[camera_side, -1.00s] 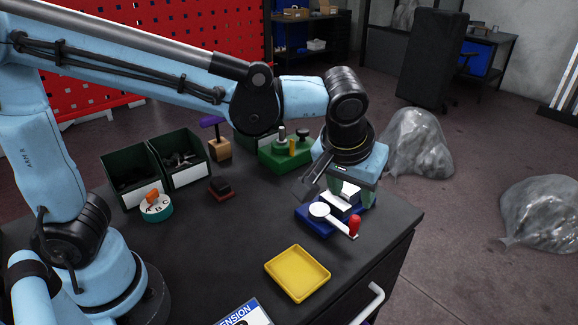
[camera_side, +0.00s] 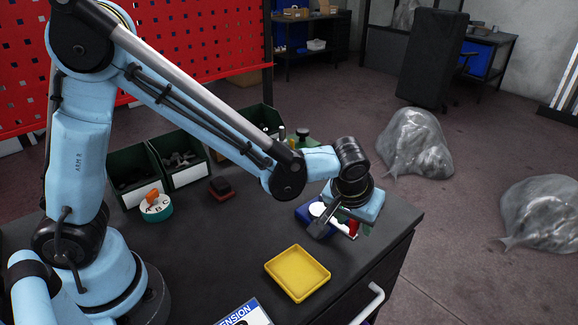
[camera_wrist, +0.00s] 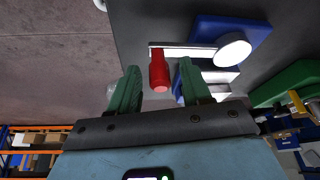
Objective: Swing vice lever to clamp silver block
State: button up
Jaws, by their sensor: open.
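The blue vice (camera_side: 303,213) sits near the table's right edge, with a white round pivot cap (camera_side: 317,209); both also show in the wrist view, the vice (camera_wrist: 258,32) and its cap (camera_wrist: 233,50). The lever is a thin silver bar (camera_wrist: 185,52) ending in a red handle (camera_wrist: 159,72). My gripper (camera_wrist: 159,78) is open, and its green fingers appear on either side of the red handle. I cannot tell whether they touch it. Silver metal, apparently the block (camera_wrist: 218,76), shows beside the right finger, partly hidden. In the side view my wrist hides most of the block and fingers.
A yellow tray (camera_side: 298,273) lies in front of the vice. A green fixture (camera_wrist: 285,82) stands close by at right in the wrist view. Dark bins (camera_side: 130,172), a dark red-based block (camera_side: 222,188) and a teal round item (camera_side: 157,208) stand to the left.

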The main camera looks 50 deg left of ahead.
jog(key=shift+f, duration=0.1)
grip_shut()
jog(key=shift+s, duration=0.1)
dwell(0.5)
jog(key=shift+s+a+m+h, duration=0.15)
jog(key=shift+s+m+h, duration=0.35)
jog(key=shift+s+m, duration=0.65)
jog(key=m, duration=0.1)
jog(key=s+m+h, duration=0.1)
jog(key=shift+s+a+m, duration=0.25)
jog(key=shift+a+m, duration=0.1)
jog(key=shift+s+a+m+h, duration=0.4)
jog(key=shift+s+m, duration=0.3)
jog(key=shift+m, duration=0.3)
jog(key=shift+s+a, duration=0.35)
jog(key=shift+s, duration=0.1)
